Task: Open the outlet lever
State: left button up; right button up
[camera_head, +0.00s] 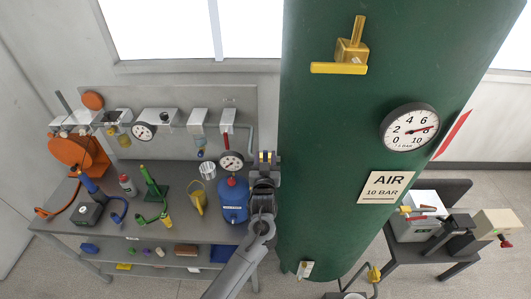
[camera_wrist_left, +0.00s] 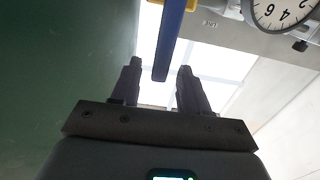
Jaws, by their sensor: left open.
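In the left wrist view a blue lever (camera_wrist_left: 170,45) reaches down from the top edge, joined to yellow fittings (camera_wrist_left: 190,4). My left gripper (camera_wrist_left: 158,78) is open, with its two dark fingers apart. The lever's end shows between the fingers in that picture, with a gap on both sides; its depth between them is hard to judge. In the head view my left gripper (camera_head: 265,160) is beside the left side of the green tank, near small yellow parts. The lever is mostly hidden or too small there. My right gripper is not in view.
The green tank (camera_head: 330,150) stands close to the right of my left gripper. A pressure gauge (camera_head: 231,161) and a red handle (camera_head: 227,141) are on the panel to its left.

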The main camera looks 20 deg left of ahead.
pick_arm(q)
jog(key=shift+x, duration=1.1)
jog(key=shift+c, duration=0.3)
grip_shut()
